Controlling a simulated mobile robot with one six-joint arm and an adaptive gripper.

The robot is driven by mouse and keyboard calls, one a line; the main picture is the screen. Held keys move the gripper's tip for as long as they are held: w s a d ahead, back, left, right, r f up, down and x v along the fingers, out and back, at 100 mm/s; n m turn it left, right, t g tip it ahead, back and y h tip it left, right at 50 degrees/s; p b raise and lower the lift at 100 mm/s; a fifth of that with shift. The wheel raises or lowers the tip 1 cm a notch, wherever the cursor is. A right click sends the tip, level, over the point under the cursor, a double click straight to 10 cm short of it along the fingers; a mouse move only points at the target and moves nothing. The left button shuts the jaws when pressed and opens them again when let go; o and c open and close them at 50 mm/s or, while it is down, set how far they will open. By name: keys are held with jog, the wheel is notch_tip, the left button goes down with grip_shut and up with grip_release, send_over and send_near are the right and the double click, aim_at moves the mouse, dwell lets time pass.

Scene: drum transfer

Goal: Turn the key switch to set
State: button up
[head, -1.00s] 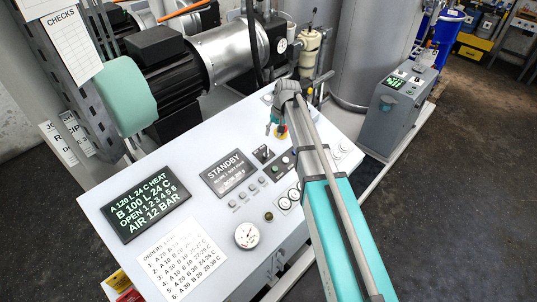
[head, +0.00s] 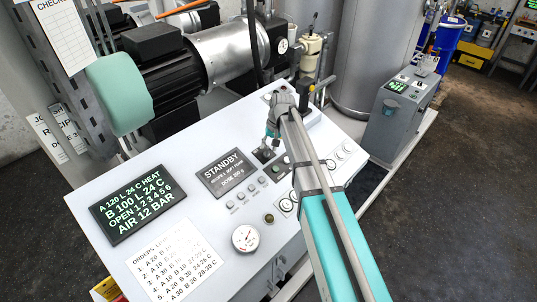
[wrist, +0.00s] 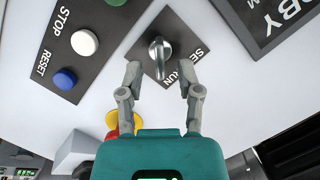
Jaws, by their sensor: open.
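The key switch (wrist: 159,57) is a silver knob on a dark plate lettered SET and RUN, partly hidden, in the wrist view. In the head view the key switch plate (head: 263,155) sits right of the STANDBY display, partly covered by my gripper. My gripper (wrist: 161,79) is open and empty. Its two fingertips are to either side of the lower end of the knob, apart from it. In the head view my gripper (head: 269,142) is just above the switch plate.
The STANDBY display (head: 226,172) is left of the switch. A white STOP button (wrist: 84,43) and blue RESET button (wrist: 65,79) share a plate beside it. A red and yellow emergency stop (wrist: 123,124) is near the gripper. A gauge (head: 246,238) is lower on the panel.

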jog(key=shift+b+x, duration=0.85)
jog(key=shift+x, duration=0.3)
grip_shut()
